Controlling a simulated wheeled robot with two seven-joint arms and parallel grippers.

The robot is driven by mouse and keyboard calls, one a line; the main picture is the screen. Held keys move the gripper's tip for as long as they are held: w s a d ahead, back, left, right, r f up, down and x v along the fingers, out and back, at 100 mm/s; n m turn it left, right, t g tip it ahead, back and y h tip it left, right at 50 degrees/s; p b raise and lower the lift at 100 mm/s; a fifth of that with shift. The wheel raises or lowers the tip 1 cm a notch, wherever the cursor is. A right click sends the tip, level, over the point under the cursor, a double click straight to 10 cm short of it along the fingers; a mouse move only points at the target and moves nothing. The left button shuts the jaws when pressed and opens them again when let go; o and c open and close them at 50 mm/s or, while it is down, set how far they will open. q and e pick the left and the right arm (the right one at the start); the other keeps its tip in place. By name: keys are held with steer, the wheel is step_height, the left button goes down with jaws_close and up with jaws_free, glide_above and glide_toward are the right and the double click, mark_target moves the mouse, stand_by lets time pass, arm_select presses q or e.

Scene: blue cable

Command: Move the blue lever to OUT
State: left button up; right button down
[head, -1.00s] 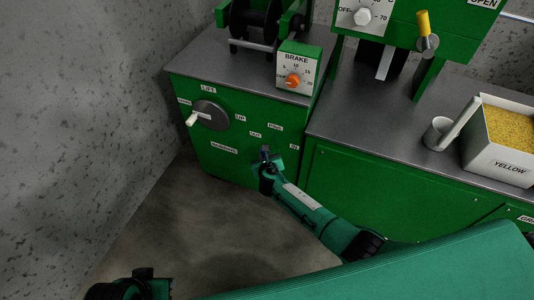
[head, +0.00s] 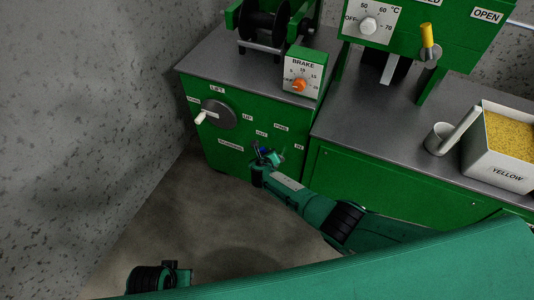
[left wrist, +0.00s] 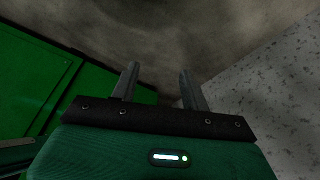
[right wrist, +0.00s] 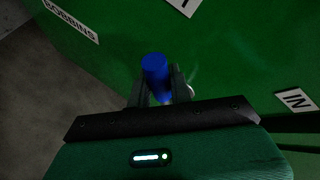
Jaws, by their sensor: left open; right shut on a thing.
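The blue lever (right wrist: 155,72) stands between the fingers of my right gripper (right wrist: 157,88) in the right wrist view, its rounded blue end showing above them. My right gripper is shut on it. In the head view the lever (head: 265,151) is a small blue spot at my right gripper (head: 268,155), just below the OUT label (head: 262,133) on the green panel. The IN label (head: 298,147) is to its right. The lever's base is mostly hidden. My left gripper (left wrist: 160,85) is open and empty, above the floor.
The green cabinet front (head: 225,165) also carries a round grey dial with a white handle (head: 200,118). A brake box with an orange knob (head: 299,85) stands on top. A tray of yellow grains (head: 490,155) is far right. Bare floor (head: 190,225) lies left and below.

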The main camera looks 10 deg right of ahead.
arm_select(q)
steer(key=shift+f, duration=0.15)
arm_select(e)
steer(key=c, duration=1.5)
jaws_free()
steer(key=shift+c, duration=0.2)
steer(key=shift+s+r, duration=0.1)
steer(key=shift+r, duration=0.05)
arm_select(q)
steer(key=s+a+f+p, duration=0.1)
steer(key=s+f+p, duration=0.1)
steer(key=f, duration=0.6)
steer(key=s+a+f+g+p, duration=0.1)
steer(key=s+f+p, duration=0.2)
steer(key=f, duration=0.6)
steer(key=shift+p, duration=0.85)
arm_select(e)
steer(key=v, duration=1.3)
steer(key=shift+a, duration=0.2)
steer(key=shift+s, duration=0.15)
